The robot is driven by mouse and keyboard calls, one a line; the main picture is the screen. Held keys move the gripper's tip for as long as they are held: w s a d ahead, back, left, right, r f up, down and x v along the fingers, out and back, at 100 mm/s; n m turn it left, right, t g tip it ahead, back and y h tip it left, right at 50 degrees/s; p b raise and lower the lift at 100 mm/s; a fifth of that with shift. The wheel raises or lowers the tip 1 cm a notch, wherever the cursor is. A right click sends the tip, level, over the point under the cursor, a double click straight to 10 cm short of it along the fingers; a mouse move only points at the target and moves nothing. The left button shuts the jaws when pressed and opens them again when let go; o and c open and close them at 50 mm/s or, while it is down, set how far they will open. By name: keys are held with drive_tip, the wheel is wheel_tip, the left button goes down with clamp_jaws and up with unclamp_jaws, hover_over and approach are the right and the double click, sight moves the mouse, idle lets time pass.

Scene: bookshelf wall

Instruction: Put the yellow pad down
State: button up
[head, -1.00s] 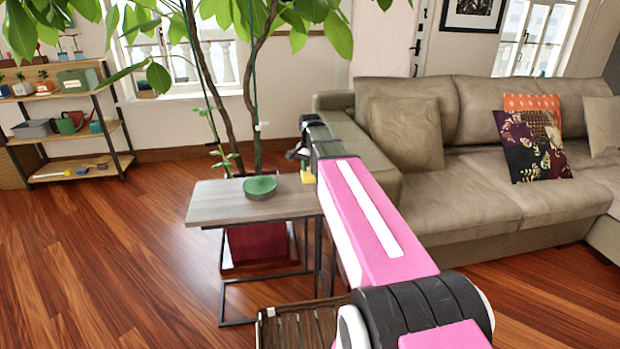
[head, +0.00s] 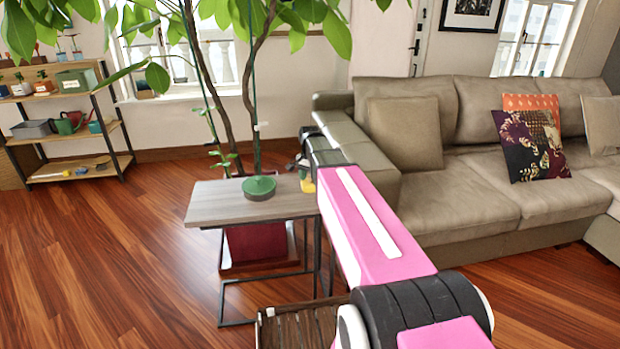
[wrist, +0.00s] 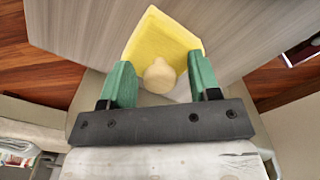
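The yellow pad (wrist: 163,35) has a pale round knob (wrist: 160,76). In the wrist view it is in front of my gripper (wrist: 160,62), over the grey wooden top of a small side table. My gripper's two green fingers are spread, one on each side of the knob, with a gap on both sides. In the head view the yellow pad (head: 308,187) is a small patch at the table's right end, beneath my gripper (head: 304,172). It seems to rest on the table top, but my arm hides part of it.
The side table (head: 215,205) also holds a green round dish (head: 259,187) to the left of the pad. A potted plant rises behind it. A beige sofa (head: 455,190) stands close on the right. Shelves (head: 75,170) stand at the far left, with bare floor between.

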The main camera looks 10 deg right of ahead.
wheel_tip(320, 180, up, 12)
drive_tip(key=shift+r, duration=0.15)
idle(0.7)
